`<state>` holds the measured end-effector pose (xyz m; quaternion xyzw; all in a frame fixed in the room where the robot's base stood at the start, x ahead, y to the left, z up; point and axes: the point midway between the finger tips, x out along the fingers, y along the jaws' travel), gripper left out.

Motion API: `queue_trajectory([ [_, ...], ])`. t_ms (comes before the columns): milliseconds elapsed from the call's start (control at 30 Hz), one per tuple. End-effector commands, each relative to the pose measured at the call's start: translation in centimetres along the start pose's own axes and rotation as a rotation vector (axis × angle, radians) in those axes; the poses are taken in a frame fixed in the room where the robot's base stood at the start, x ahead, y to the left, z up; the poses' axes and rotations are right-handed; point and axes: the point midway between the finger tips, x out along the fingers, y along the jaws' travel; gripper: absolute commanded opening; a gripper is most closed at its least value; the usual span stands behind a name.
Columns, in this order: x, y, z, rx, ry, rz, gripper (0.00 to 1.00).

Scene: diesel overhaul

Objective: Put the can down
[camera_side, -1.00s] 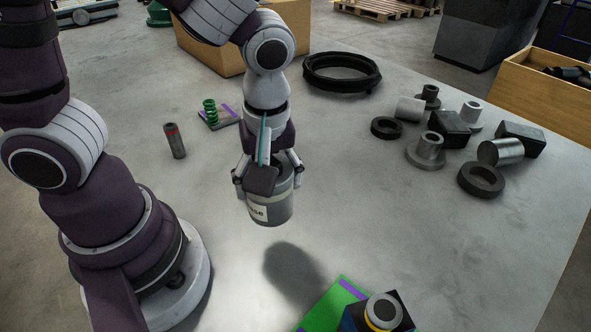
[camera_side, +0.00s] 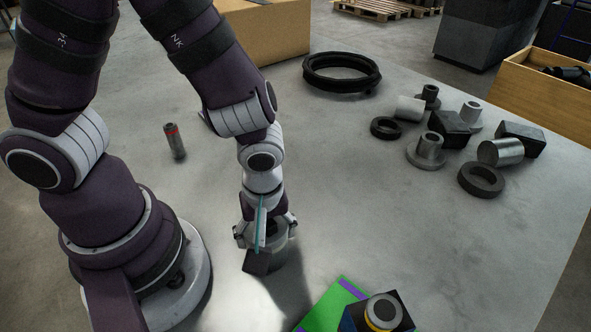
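The can (camera_side: 277,254) is a grey cylinder, upright, low at the table's surface left of centre. My gripper (camera_side: 264,258) points down with its fingers around the can, and the near finger hides much of its front. The can's shadow now meets its base, so it looks to be on the tabletop or very close to it; the exact contact is hidden. The fingers are closed on the can's sides.
A green mat (camera_side: 333,303) with a dark block and metal ring part (camera_side: 383,312) lies at the front. A red-banded cylinder (camera_side: 175,141) stands to the left. Several metal parts and a black ring (camera_side: 341,72) lie further back. The table's (camera_side: 400,230) middle right is clear.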

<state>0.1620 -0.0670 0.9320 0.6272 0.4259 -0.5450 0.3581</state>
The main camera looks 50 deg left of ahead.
Motion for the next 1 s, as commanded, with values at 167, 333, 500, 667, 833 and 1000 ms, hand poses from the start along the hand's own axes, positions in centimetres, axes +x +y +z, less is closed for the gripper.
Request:
queue_trajectory([
  [167,0.0,0.0,0.0,0.0,0.0,0.0,0.84],
  [333,0.0,0.0,0.0,0.0,0.0,-0.001,0.88],
  [500,-0.1,0.0,0.0,0.0,0.0,-0.001,0.88],
  [667,-1.3,0.1,0.0,0.001,-0.001,0.004,0.88],
  [833,-4.4,0.2,0.0,0.0,-0.002,0.009,0.88],
  [1000,-8.7,0.2,0.0,-0.001,-0.002,0.011,0.88],
])
